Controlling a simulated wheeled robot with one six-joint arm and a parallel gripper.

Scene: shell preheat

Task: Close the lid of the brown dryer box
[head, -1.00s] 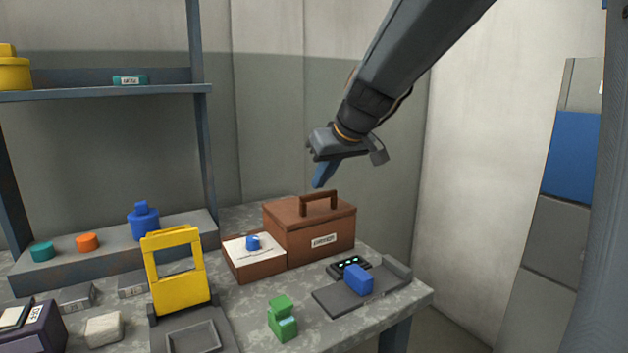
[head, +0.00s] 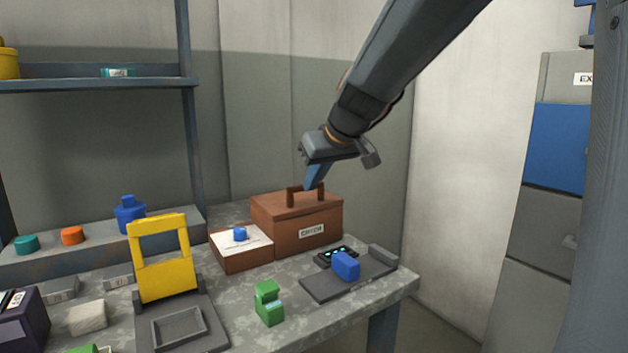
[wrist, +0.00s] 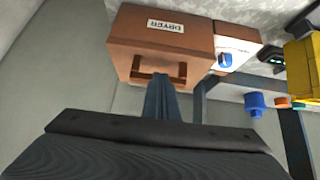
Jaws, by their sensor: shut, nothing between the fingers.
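The brown dryer box (head: 318,235) stands at the back of the bench with a label on its front; in the wrist view the box (wrist: 150,50) shows the word DRYER. Its lid (head: 268,203) lies flat across the top, with no gap visible. A brown arched handle (head: 291,196) stands up from the lid; it also shows in the wrist view (wrist: 181,74). My gripper (head: 310,185) is shut and empty. Its blue fingertips overlap the handle's top in the head view; I cannot tell whether they touch it. The arm comes in from the upper right.
A low brown tray (head: 245,261) with a white top and blue knob sits against the box's left. A grey stand with a blue block (head: 345,267) and a small dark display (head: 335,256) are in front right. A yellow frame (head: 160,260) and green block (head: 268,303) stand nearer.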

